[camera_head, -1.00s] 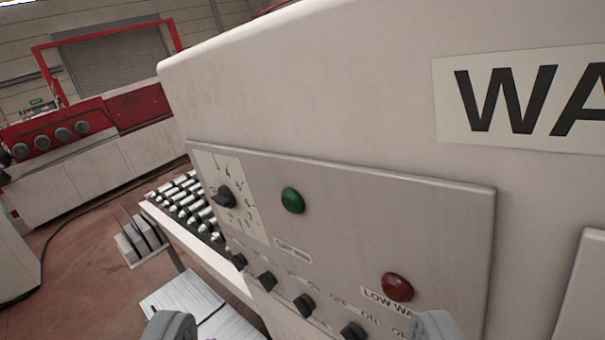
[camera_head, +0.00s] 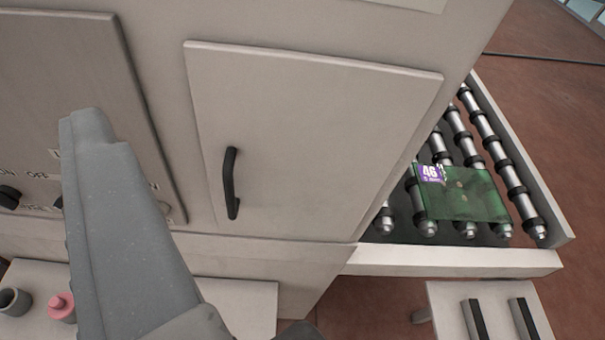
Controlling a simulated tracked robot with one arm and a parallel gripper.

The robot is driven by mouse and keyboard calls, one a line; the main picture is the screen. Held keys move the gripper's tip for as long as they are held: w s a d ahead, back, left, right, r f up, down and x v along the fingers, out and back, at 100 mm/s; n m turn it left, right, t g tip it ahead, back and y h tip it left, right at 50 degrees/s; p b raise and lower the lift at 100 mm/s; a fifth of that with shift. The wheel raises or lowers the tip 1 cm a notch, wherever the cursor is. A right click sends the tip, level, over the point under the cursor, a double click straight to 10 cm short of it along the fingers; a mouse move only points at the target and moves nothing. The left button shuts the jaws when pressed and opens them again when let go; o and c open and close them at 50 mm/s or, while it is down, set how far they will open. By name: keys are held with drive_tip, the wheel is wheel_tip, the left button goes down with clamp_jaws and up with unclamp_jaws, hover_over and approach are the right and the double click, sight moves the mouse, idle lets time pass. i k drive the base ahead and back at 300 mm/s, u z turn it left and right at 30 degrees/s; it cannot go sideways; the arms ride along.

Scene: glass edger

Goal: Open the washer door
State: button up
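The washer door (camera_head: 305,140) is a pale grey panel on the front of the machine, left of the roller conveyor. It looks shut, flush in its place. Its dark vertical bar handle (camera_head: 230,183) is near the door's left edge, in plain view. My gripper (camera_head: 92,130) shows as a large grey part reaching up at the left, in front of the control panel and left of the handle. Nothing of it touches the handle in the picture. Only one side of it shows clearly, so its opening is hidden.
The control panel (camera_head: 160,150) is left of the door. The roller conveyor (camera_head: 465,258) stands at right with a green glass piece (camera_head: 462,195) on it. A pale shelf (camera_head: 250,295) with a pink item (camera_head: 62,306) lies below. A slotted stand (camera_head: 450,300) is at lower right.

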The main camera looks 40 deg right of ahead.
sight(295, 144)
drive_tip(key=z, duration=0.85)
drive_tip(key=k, duration=0.8)
drive_tip(key=u, duration=0.9)
drive_tip(key=i, duration=0.5)
drive_tip(key=z, duration=0.1)
